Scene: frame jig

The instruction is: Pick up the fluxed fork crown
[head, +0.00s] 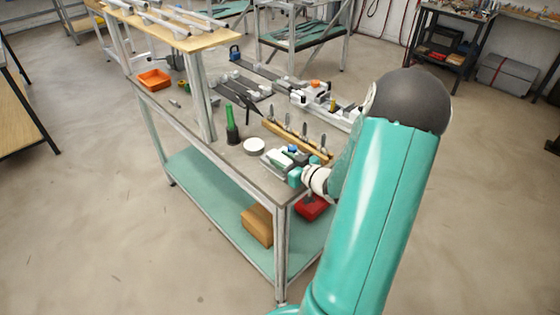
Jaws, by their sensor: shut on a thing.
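My gripper (283,163) is low over the near right corner of the workbench (222,156), at the end of my teal arm. Its jaws are shut on a small piece, which I take to be the fluxed fork crown. The piece is mostly hidden by the teal and pale gripper parts and is too small to make out clearly. I cannot tell whether it touches the bench top.
A wooden rack (288,143) with several upright metal pieces stands just behind my gripper. A metal jig (320,98) lies behind. An orange tray (154,79) sits far left.

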